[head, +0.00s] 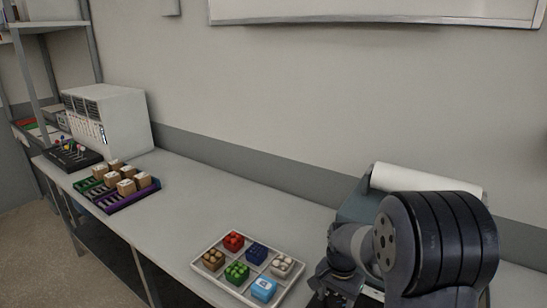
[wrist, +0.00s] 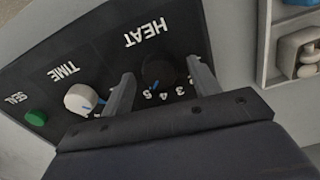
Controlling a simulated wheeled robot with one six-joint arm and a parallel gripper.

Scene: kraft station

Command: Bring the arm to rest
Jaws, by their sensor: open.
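My gripper (wrist: 160,70) shows in the wrist view with its two fingers apart, one on each side of the dark heat knob (wrist: 158,67). I cannot tell whether the fingers touch the knob. The black control panel (wrist: 110,50) also carries a white time knob (wrist: 82,99) with a blue mark and a green seal button (wrist: 36,117). In the head view my arm (head: 430,245) is bent low at the right, and its links hide most of the gripper and the panel.
A white compartment tray (head: 204,270) with several coloured blocks stands left of my arm; its edge shows in the wrist view (wrist: 264,45). A white roll (head: 425,180) lies behind the arm. Green and purple racks (head: 125,200) with cardboard boxes stand farther left. The bench between is clear.

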